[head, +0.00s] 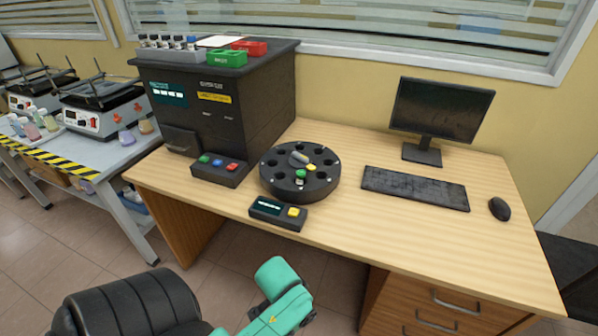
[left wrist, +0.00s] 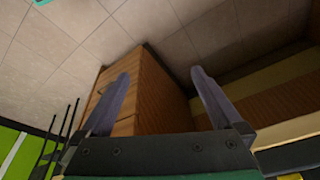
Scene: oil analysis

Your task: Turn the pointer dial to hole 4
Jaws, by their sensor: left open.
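The dial is a round black disc (head: 270,190) with several dark holes around its rim, lying on the wooden desk in the head view. A light grey elongated piece (head: 299,158), which looks like the pointer, sits near its middle. A green-capped vial (head: 300,177) and a yellow cap (head: 311,168) show at its front and right. Hole numbers are too small to read. My left gripper (left wrist: 161,75) is open and empty in the left wrist view, facing the floor and a wooden panel, with no dial in that view. My right gripper is not seen.
A small panel with a yellow button (head: 293,212) lies in front of the dial, and a button box (head: 220,170) to its left. A large black machine (head: 240,105) stands behind left. A keyboard (head: 415,188), monitor (head: 440,110) and mouse (head: 500,209) are right.

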